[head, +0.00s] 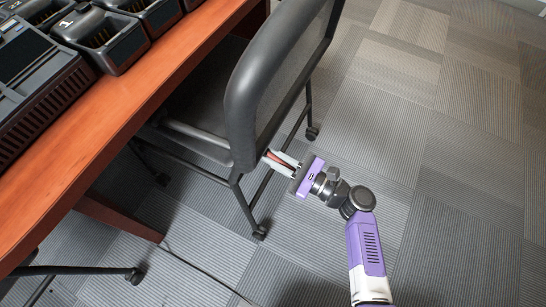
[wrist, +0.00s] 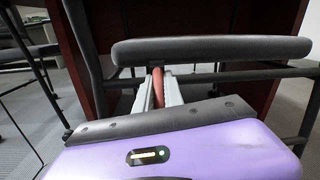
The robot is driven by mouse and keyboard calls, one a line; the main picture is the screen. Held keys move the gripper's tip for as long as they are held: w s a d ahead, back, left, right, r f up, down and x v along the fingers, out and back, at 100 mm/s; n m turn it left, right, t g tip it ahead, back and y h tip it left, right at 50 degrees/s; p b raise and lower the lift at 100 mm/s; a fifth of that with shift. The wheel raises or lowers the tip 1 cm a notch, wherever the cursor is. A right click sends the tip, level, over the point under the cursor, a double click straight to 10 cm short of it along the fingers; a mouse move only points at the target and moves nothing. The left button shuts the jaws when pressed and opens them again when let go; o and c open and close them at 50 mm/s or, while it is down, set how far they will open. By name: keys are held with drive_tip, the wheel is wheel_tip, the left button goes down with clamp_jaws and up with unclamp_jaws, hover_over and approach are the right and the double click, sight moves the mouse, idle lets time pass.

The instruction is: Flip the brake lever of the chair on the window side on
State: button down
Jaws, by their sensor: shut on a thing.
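A dark grey chair (head: 275,85) on casters stands at the table, its backrest towards the open floor. A red lever (head: 281,156) shows low by the chair, beneath the backrest. It also shows in the wrist view (wrist: 158,86), reaching under the chair's dark padded edge (wrist: 210,49). My gripper (head: 276,160) is beside the chair's frame, shut on the red lever. Its two pale fingers lie on either side of the lever in the wrist view. The lever's far end and pivot are hidden. I cannot tell its on or off position.
A wooden table (head: 120,105) holds several black radio chargers (head: 105,40) along its edge at the left. Legs of another chair (head: 90,270) show at the lower left. The carpet (head: 440,170) to the right is clear. The chair's frame bars are close to my fingers.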

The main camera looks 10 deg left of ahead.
sight(296, 173)
drive_tip(key=shift+a+f+y+b, duration=0.1)
drive_tip(key=shift+f+y+b, duration=0.15)
drive_tip(key=shift+y+b, duration=0.45)
drive_tip(key=shift+r, duration=0.1)
drive_tip(key=c, duration=1.5)
unclamp_jaws()
drive_tip(key=shift+o, duration=0.2)
drive_tip(key=shift+p+v, duration=0.9)
drive_tip(key=shift+v, duration=3)
